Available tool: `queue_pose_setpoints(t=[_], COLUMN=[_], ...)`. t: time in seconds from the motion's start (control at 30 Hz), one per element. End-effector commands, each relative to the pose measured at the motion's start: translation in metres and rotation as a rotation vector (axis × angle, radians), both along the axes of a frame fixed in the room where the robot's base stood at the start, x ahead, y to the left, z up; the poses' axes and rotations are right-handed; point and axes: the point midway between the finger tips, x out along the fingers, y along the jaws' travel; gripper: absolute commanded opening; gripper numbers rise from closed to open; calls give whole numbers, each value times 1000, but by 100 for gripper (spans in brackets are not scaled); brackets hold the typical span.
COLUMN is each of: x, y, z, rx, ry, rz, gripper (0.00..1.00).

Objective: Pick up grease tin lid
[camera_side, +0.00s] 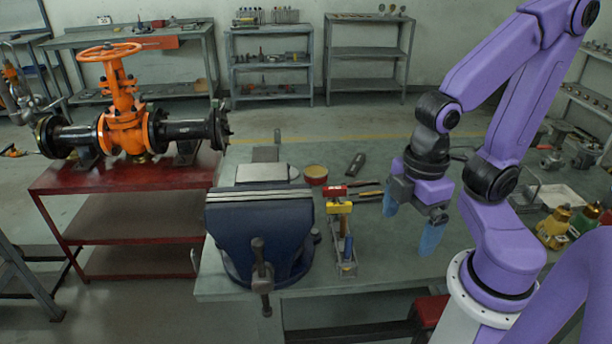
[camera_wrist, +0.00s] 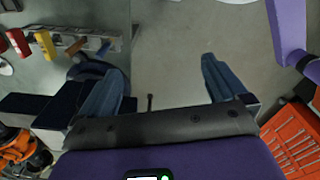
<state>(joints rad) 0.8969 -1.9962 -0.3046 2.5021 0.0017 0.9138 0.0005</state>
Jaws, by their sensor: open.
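A small round red tin (camera_side: 316,175) with a tan top stands on the grey workbench behind the vise in the side view. I cannot tell whether the tan top is a lid or the tin's contents, and no separate lid is clearly visible. My gripper (camera_side: 410,222) has blue fingers spread apart. It is empty, pointing down above the bench to the right of the tin and well apart from it. In the wrist view the fingers (camera_wrist: 160,85) are also wide apart with nothing between them. I cannot make out the tin clearly in that view.
A blue vise (camera_side: 260,232) sits at the bench's front left. A tool tray (camera_side: 343,252) with red and yellow-handled tools lies between vise and gripper. A dark tool (camera_side: 355,164) lies behind. Several colored bottles (camera_side: 556,225) stand right. An orange valve (camera_side: 124,115) is on the red table.

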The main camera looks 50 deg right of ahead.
Motion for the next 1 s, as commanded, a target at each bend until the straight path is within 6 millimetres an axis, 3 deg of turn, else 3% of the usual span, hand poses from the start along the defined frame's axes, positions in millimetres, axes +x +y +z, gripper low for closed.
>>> queue_pose_setpoints(t=[0.27,0.57,0.87,1.0], x=[0,1,58,99], y=[0,1,26,35], z=[3,55,57,60], rx=[2,8,64,100], ry=[-1,-4,-22,-45], rz=[0,-2,-166,-266], gripper=[100,100,100,100])
